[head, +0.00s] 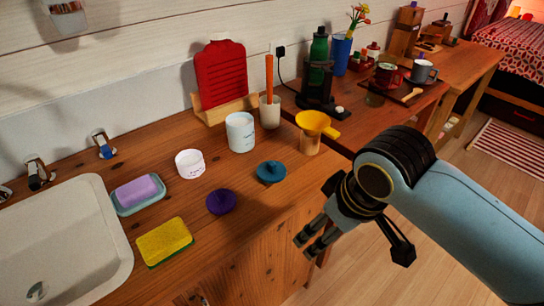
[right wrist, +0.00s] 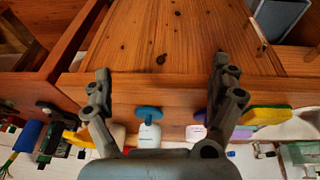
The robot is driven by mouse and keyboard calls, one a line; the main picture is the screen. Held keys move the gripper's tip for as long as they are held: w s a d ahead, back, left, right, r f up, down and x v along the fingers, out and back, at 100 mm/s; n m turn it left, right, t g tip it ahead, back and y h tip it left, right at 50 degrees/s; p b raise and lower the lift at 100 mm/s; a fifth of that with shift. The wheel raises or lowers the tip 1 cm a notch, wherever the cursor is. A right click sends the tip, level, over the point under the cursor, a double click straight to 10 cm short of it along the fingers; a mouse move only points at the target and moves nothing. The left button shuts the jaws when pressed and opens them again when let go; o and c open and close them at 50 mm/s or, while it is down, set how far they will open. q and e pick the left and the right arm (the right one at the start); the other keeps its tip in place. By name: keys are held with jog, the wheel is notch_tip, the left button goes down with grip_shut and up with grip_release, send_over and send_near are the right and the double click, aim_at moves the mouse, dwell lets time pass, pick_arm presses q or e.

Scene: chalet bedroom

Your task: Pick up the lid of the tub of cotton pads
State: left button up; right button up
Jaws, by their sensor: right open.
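Two white tubs stand lidless on the wooden counter: a small low one (head: 190,164) and a taller one (head: 240,133) with faint print. I cannot read which holds cotton pads. Two round knobbed lids lie in front of them, a purple one (head: 221,202) and a teal one (head: 271,173). I cannot tell for certain which lid belongs to which tub. The teal lid also shows in the right wrist view (right wrist: 148,113). My right gripper (head: 352,247) is open and empty, off the counter's front edge, right of and nearer than the teal lid. My left gripper is out of view.
A yellow sponge (head: 165,242), a purple soap in a dish (head: 139,193) and a sink (head: 65,240) are to the left. A yellow funnel on a jar (head: 313,124) stands behind the teal lid.

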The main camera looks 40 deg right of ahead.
jog(key=w+r, duration=0.5)
jog(key=w, duration=0.1)
jog(key=y+p, duration=0.1)
send_near(272, 163)
jog(key=shift+t, duration=0.4)
notch_tip(272, 163, down, 5)
jog(key=shift+r, duration=0.2)
jog(key=shift+w+x, duration=0.2)
jog(key=shift+x, duration=1.4)
jog(key=shift+w+x, duration=0.2)
jog(key=shift+x, duration=1.35)
jog(key=shift+r, duration=0.2)
jog(key=c, duration=0.9)
